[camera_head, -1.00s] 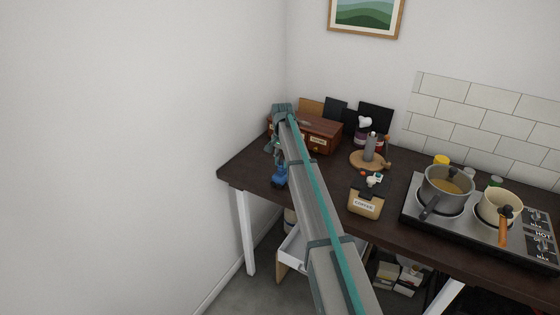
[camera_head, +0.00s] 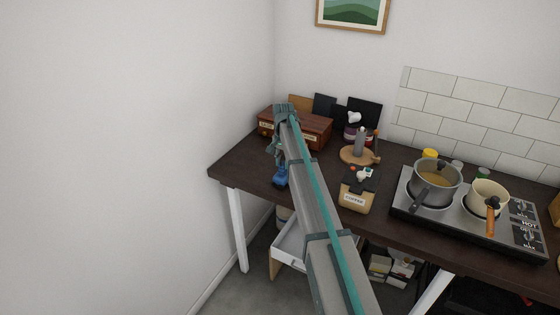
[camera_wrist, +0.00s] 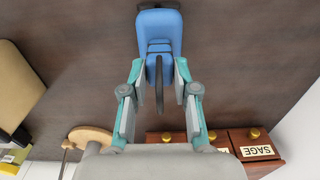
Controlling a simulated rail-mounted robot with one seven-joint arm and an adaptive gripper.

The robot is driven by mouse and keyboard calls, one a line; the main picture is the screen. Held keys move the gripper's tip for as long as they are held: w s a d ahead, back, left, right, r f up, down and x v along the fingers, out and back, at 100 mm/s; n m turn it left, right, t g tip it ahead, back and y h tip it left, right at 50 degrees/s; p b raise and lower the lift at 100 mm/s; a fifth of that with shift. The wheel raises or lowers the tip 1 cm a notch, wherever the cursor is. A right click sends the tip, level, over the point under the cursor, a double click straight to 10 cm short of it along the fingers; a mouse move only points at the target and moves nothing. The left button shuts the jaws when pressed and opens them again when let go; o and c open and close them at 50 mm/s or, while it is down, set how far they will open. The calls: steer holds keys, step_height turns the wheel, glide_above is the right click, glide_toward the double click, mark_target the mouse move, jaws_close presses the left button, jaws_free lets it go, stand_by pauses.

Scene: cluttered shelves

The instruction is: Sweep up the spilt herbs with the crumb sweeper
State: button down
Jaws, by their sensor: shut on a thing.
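The blue crumb sweeper (camera_head: 281,176) is at the left part of the dark table. It also shows at the top of the wrist view (camera_wrist: 158,32). My gripper (camera_wrist: 157,72) is shut on it, with a teal-edged finger on each side of its dark, narrow part. In the head view my gripper (camera_head: 280,158) points down over the table, partly hidden by my arm. I cannot tell whether the sweeper touches the tabletop. No spilt herbs can be made out in either view.
A wooden drawer box (camera_head: 308,130) with labels, one reading SAGE in the wrist view (camera_wrist: 258,150), stands behind my gripper. The table's front-left is bare.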

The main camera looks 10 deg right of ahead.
steer(key=shift+s+d, duration=1.35)
steer(key=shift+d, duration=0.25)
steer(key=w+a+p, duration=0.1)
steer(key=w+a, duration=0.5)
steer(key=a, duration=0.1)
steer(key=shift+w+a, duration=0.3)
steer(key=shift+a, duration=0.05)
steer(key=shift+r, duration=0.1)
stand_by(0.4)
step_height(320, 180, up, 7)
steer(key=p, duration=0.3)
stand_by(0.4)
stand_by(0.4)
